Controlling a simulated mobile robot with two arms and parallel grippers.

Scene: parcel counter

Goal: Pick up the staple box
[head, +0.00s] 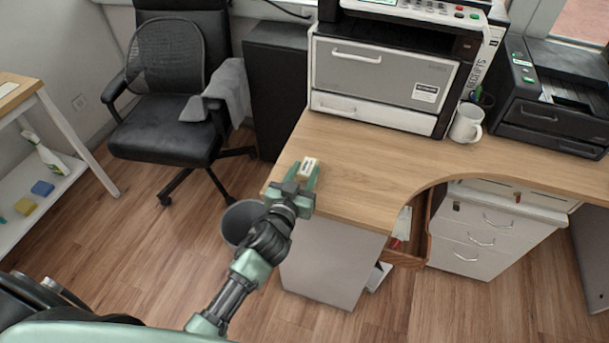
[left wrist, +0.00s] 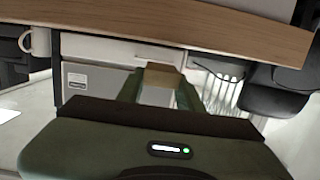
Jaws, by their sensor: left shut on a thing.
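The staple box (head: 309,163) is a small cream and white box, held between the green fingers of my left gripper (head: 305,172). The gripper is shut on it, over the left end of the wooden desk (head: 350,165) in the head view. The box (left wrist: 158,94) also shows between the two fingers in the left wrist view, brown on top and white below. The fingers hide its sides. I cannot tell its exact height over the desk. My right gripper is in neither view.
A large printer (head: 380,75) stands at the back of the desk, with a white mug (head: 466,123) beside it. A dark machine (head: 555,95) stands at right. A grey bin (head: 240,222) is on the floor left of the desk. A black chair (head: 165,135) stands behind.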

